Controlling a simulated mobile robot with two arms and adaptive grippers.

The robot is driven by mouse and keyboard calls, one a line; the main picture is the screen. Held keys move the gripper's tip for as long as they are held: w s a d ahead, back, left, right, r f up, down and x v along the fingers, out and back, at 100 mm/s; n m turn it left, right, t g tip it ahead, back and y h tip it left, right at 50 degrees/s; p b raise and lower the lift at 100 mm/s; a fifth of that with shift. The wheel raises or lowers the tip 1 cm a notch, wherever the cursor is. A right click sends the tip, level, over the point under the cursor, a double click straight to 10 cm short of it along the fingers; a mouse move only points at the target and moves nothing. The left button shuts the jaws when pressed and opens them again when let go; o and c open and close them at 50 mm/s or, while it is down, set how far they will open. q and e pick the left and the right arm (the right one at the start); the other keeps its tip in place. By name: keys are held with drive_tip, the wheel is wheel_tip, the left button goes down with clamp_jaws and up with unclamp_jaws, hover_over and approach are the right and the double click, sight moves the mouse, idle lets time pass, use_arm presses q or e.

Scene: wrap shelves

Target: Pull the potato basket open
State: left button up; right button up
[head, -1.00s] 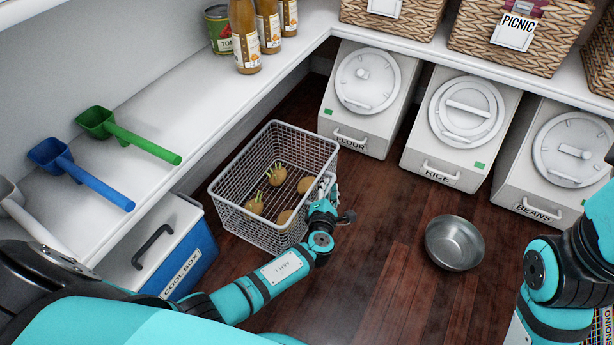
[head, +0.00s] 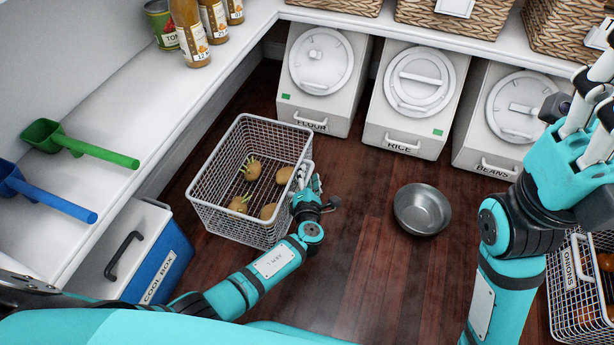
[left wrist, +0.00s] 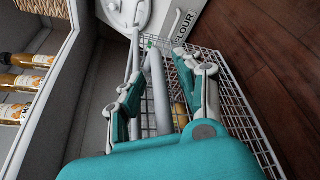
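The potato basket (head: 236,222) is a grey wire basket on the floor beside the left shelf, with several sprouting potatoes (head: 252,170) inside. In the left wrist view the basket's mesh (left wrist: 240,110) lies beyond the gripper's fingers (left wrist: 168,92), which partly hide the grip. My right gripper (head: 582,108) is raised at the right, fingers spread and empty.
The cool box (head: 172,262) stands close to the basket's near left. A metal bowl (head: 422,209) lies on the floor to the right. The flour bin (head: 318,78) is behind the basket, and an onion basket (head: 580,295) is at lower right. Floor between basket and bowl is clear.

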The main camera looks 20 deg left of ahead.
use_arm(q)
drive_tip(key=v, duration=1.2)
idle(0.5)
